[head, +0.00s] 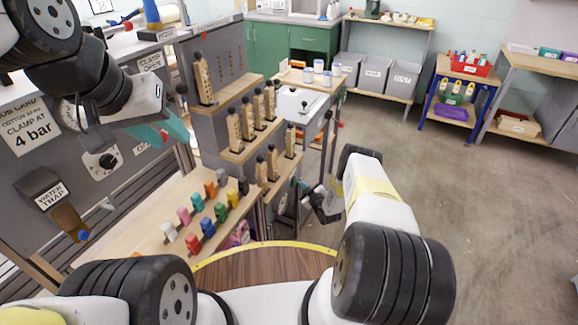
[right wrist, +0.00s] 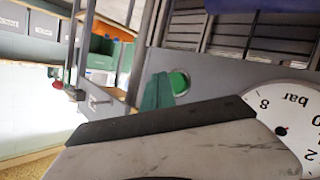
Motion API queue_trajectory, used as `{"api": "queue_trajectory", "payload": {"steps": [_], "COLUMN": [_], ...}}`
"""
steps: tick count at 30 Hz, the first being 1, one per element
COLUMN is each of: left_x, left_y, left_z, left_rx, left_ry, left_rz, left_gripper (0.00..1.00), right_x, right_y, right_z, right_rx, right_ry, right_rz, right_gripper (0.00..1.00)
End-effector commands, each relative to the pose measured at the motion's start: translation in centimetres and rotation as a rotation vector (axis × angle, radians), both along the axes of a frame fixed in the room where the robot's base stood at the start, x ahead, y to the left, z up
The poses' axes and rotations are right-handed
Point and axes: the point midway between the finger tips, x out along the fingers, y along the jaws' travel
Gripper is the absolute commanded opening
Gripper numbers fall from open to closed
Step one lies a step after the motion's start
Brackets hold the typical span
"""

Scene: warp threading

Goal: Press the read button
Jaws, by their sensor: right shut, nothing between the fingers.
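A round green button (right wrist: 181,81) sits on a grey panel in the right wrist view. No label on it can be read, so I cannot tell whether it is the read button. My right gripper (right wrist: 158,92) shows there as teal fingers, shut and empty, just beside the button; contact cannot be told. In the head view my right gripper (head: 304,187) is small and partly hidden at the cart. My left gripper (head: 168,131) has teal fingers and hangs in front of the grey panel at the left; its opening is unclear.
A white dial marked bar (right wrist: 285,130) is close to my right gripper. Wooden steps hold upright pegs (head: 234,130), and a board holds coloured pegs (head: 208,228). A blue cart (head: 452,92) and shelves stand at the back. The floor at right is clear.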

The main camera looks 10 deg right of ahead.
Motion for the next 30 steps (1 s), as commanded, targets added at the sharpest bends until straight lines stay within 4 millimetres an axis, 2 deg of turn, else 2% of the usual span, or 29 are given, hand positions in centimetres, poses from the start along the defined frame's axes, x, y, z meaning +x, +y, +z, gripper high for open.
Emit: {"api": "queue_trajectory", "payload": {"steps": [13,30], "left_x": [0.0,0.0], "left_y": [0.0,0.0], "left_z": [0.0,0.0], "left_rx": [0.000,0.000], "left_ry": [0.000,0.000], "left_rz": [0.000,0.000], "left_gripper": [0.36,0.36], "right_x": [-2.3,-2.5], "right_y": [-3.5,-3.7], "right_z": [0.0,0.0], "right_rx": [0.000,0.000], "right_ry": [0.001,0.000], "right_rz": [0.000,0.000], "right_gripper": [0.00,0.00]}}
